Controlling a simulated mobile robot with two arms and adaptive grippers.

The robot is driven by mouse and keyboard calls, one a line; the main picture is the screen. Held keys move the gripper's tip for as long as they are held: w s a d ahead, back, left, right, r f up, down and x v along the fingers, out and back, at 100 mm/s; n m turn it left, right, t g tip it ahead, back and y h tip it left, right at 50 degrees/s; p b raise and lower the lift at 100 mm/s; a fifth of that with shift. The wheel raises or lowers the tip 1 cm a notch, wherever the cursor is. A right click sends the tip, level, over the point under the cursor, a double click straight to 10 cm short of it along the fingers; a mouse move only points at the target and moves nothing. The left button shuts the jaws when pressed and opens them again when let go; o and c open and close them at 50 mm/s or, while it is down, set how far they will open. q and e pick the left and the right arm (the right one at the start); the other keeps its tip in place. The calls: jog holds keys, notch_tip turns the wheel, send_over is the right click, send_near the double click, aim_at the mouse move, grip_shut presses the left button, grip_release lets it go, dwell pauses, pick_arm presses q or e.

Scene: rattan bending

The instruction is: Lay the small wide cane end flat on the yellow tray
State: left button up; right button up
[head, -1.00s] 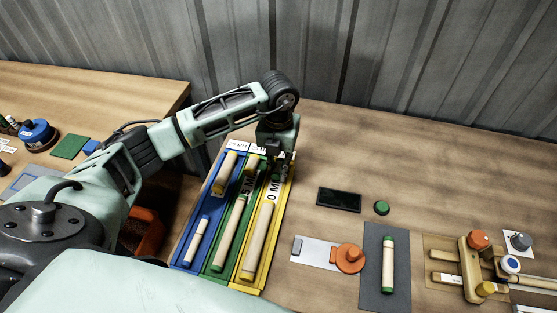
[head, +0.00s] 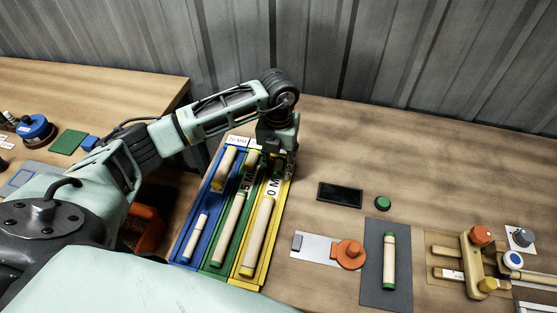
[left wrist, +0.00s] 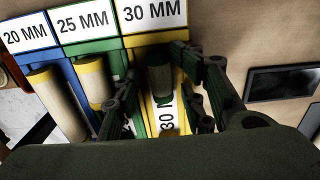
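The yellow tray (head: 252,279) is the rightmost of three long trays and carries the 30 MM sign (left wrist: 152,14) at its far end. My left gripper (head: 283,170) is at the far end of this tray, pointing down. In the left wrist view its two fingers (left wrist: 165,95) stand apart. A short, wide, dark shaded cane end (left wrist: 160,78) lies between them at the yellow tray, with gaps seeming to show on both sides. Whether it rests fully flat is hard to tell. In the head view the gripper hides it. My right gripper is out of view.
A long pale cane (head: 258,235) lies in the yellow tray's near part. The green tray (head: 217,269) and blue tray (head: 184,258) hold other canes. To the right are a black screen (head: 340,195), a green button (head: 383,203) and a grey mat (head: 385,294) with a cane.

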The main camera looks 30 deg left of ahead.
aim_at(279, 164)
pick_arm(q)
jog(key=shift+r+p, duration=0.45)
jog(key=shift+r, duration=0.05)
notch_tip(279, 164, up, 12)
jog(key=b, duration=0.2)
dwell(0.5)
